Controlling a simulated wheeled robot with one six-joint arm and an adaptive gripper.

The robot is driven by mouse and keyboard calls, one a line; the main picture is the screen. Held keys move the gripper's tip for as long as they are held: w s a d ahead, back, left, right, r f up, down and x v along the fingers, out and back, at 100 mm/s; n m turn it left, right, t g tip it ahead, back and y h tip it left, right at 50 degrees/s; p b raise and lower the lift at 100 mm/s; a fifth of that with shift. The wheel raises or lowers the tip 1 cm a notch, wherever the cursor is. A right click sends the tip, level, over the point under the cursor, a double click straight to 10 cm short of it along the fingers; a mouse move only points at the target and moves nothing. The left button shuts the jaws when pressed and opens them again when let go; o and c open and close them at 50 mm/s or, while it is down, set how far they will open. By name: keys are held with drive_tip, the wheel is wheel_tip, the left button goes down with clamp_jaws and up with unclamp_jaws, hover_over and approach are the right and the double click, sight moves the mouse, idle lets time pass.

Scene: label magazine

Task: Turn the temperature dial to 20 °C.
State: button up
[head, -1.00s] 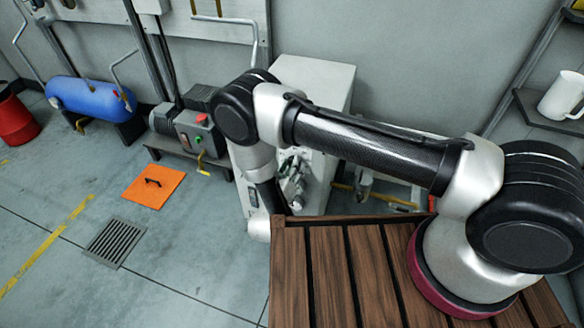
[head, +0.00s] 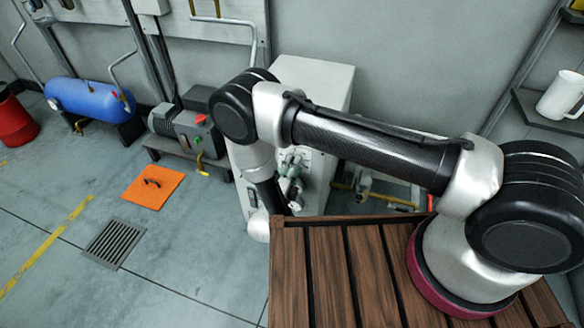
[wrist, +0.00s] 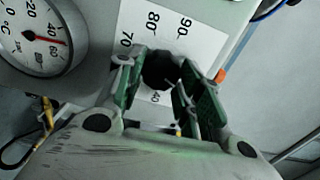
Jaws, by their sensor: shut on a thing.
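The temperature dial is a dark knob (wrist: 160,72) on a white scale plate (wrist: 138,22) in the wrist view. The numbers 70, 80, 90 and 40 show on the plate; others are covered by my fingers. I cannot read the dial's pointer. My gripper (wrist: 164,80) has its green-padded fingers on both sides of the knob, shut on it. In the head view my gripper (head: 291,176) is at the front of the white cabinet (head: 318,80), and the dial is hidden there.
In the head view, a slatted wooden top (head: 330,270) is in front.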

drive_tip(key=shift+n, duration=2.3)
drive_tip(key=shift+o, duration=0.2)
drive_tip(key=o, duration=1)
drive_tip(key=shift+r, duration=0.1)
